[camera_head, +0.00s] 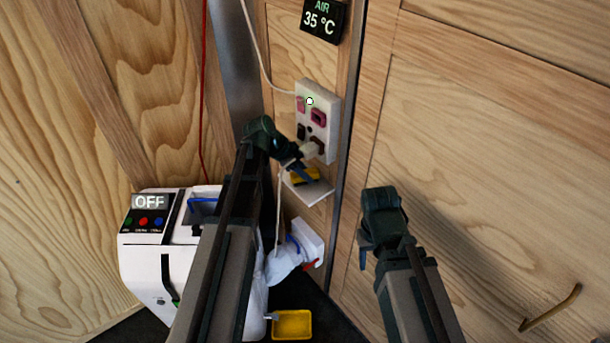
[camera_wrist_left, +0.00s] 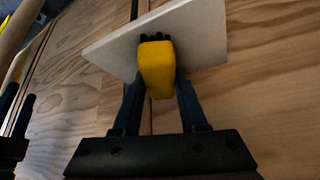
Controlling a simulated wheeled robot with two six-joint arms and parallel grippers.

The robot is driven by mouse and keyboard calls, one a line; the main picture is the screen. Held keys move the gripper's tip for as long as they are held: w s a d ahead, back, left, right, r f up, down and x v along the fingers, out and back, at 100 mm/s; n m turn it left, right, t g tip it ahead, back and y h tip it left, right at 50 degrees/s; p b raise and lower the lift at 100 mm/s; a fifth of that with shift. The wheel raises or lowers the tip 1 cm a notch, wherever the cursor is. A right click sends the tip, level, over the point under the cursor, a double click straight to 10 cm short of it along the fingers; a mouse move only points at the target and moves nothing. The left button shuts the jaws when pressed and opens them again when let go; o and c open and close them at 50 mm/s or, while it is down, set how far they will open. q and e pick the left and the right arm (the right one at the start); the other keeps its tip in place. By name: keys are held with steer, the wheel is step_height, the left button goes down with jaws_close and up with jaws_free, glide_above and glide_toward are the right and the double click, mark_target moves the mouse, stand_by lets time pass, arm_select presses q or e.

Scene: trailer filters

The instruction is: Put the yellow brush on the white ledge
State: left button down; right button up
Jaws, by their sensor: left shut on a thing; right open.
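The yellow brush (camera_head: 304,176) is in the head view at the white ledge (camera_head: 307,191), just below the wall box. My left gripper (camera_head: 292,166) is shut on it. In the left wrist view the yellow brush (camera_wrist_left: 156,70) sits between the two fingers of my left gripper (camera_wrist_left: 158,88), with dark bristles at its far end against the white ledge (camera_wrist_left: 108,54). I cannot tell whether the brush rests its weight on the ledge. My right gripper (camera_head: 366,245) is open and empty, in front of the wooden wall to the right.
A white box (camera_head: 318,118) with sockets and switches is on the wall above the ledge. A white machine (camera_head: 150,262) marked OFF stands at lower left. A white fitting (camera_head: 306,243) is below the ledge. A yellow tray (camera_head: 292,325) lies on the floor. A hook (camera_head: 550,308) is at lower right.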

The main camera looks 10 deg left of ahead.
arm_select(q)
steer(key=shift+f, duration=0.15)
steer(key=shift+c, duration=2.2)
jaws_free()
steer(key=shift+r, duration=0.25)
steer(key=shift+a+r+p, duration=0.1)
steer(key=shift+r+p, duration=0.2)
steer(key=shift+p, duration=0.05)
steer(key=p+v, duration=0.9)
steer(key=v, duration=0.2)
steer(key=shift+s+r, duration=0.1)
steer(key=shift+s, duration=0.1)
